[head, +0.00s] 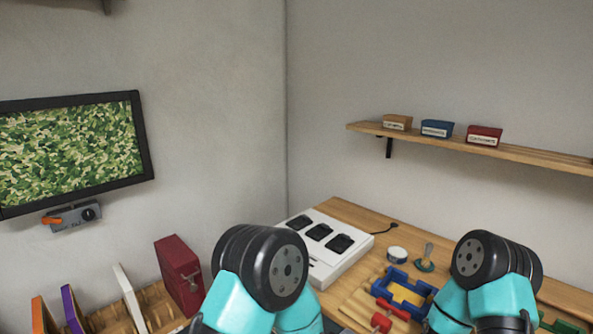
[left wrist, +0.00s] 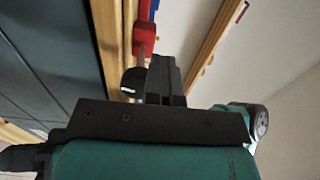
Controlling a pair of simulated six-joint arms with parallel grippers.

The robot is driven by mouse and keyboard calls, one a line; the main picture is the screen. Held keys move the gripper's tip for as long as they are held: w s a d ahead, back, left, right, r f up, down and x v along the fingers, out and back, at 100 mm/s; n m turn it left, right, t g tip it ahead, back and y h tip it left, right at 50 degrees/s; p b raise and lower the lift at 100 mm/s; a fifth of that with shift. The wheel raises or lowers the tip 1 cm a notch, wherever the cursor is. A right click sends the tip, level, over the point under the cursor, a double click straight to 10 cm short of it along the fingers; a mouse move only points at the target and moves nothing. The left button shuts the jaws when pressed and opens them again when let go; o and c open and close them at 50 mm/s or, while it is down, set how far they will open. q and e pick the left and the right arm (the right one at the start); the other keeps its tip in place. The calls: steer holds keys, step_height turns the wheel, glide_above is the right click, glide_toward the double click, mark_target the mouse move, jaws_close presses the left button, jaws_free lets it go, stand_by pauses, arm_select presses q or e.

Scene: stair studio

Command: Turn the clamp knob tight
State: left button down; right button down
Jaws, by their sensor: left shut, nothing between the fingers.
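On the wooden bench in the head view sits a blue frame (head: 389,287) with a yellow inside. A red bar (head: 392,309) lies along its near side, and a red knob-like part (head: 381,322) is just in front. I cannot tell for sure which part is the clamp knob. In the left wrist view my left gripper (left wrist: 164,72) is shut and empty. A red part (left wrist: 144,36) with a grey shaft lies just beside its fingertips; contact is unclear. My right gripper is not in view; only its arm shows at the lower right.
A white box with black sockets (head: 325,236), a round tin (head: 397,255) and a small upright tool (head: 427,258) stand on the bench. A wooden rack with coloured binders (head: 179,272) is at left. A shelf (head: 470,147) with small boxes is on the right wall.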

arm_select(q)
steer(key=shift+s+f, duration=0.2)
steer(key=shift+f, duration=0.05)
stand_by(0.4)
steer(key=shift+a, duration=0.15)
steer(key=shift+r+v, duration=0.15)
steer(key=shift+v, duration=1.3)
steer(key=shift+r+v, duration=0.15)
steer(key=shift+v, duration=1.3)
steer(key=shift+w+a, duration=0.2)
